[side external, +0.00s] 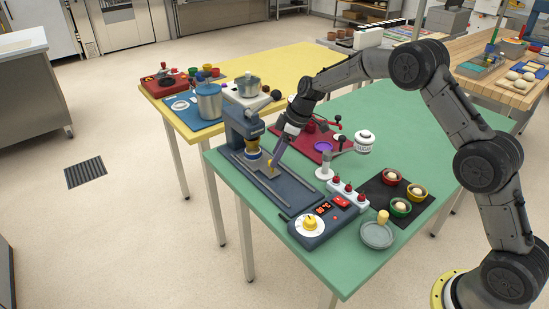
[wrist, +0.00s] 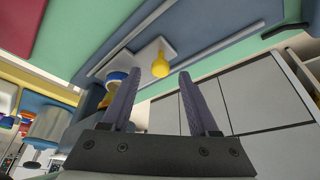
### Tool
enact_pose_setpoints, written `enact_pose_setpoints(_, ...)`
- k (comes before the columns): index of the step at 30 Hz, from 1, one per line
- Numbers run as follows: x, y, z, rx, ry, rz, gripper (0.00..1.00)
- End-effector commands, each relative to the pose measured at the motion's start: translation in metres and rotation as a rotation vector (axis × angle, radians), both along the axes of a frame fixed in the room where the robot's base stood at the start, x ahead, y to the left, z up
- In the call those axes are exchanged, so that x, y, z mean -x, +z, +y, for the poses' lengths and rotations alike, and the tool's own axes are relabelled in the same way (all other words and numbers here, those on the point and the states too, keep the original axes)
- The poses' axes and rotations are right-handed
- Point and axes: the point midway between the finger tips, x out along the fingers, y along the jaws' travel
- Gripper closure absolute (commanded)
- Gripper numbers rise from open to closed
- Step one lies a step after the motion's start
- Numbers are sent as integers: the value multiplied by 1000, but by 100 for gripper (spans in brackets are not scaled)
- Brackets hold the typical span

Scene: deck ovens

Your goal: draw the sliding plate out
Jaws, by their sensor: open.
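The sliding plate (wrist: 148,52) is a small light grey plate with a yellow knob (wrist: 160,66), lying between two long grey rails on a blue-grey base. In the side view the knob (side external: 270,162) shows just in front of the blue-grey press (side external: 243,128), with the base (side external: 290,190) stretching toward the front. My gripper (side external: 273,166) points down at the knob. In the wrist view its two purple fingers (wrist: 164,71) are apart, with the knob seen between their tips. I cannot tell whether either finger touches it.
A white stand (side external: 325,165), a dark mat (side external: 418,203) with small bowls and a grey dish (side external: 376,236) are farther right. A yellow table (side external: 300,62) adjoins behind. The base's front half is clear.

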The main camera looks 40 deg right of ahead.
Motion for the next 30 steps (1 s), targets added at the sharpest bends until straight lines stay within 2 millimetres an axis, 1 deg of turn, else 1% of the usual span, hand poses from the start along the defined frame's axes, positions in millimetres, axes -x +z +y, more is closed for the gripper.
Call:
enact_pose_setpoints(3,-3,-12,4,-1,0,1,39)
enact_pose_setpoints(6,-5,-16,5,-1,0,-1,39)
enact_pose_setpoints(15,-6,-18,6,-1,0,-1,39)
enact_pose_setpoints(16,-6,-18,6,-1,0,-1,41)
enact_pose_setpoints(20,-5,-18,6,-1,0,-1,65)
enact_pose_setpoints(21,-5,-18,6,-1,0,-1,72)
enact_pose_setpoints(23,-5,-18,6,-1,0,-1,83)
enact_pose_setpoints(24,-5,-18,6,-1,0,-1,90)
enact_pose_setpoints(26,-5,-18,6,-1,0,-1,100)
enact_pose_setpoints(30,-5,-18,6,0,0,0,100)
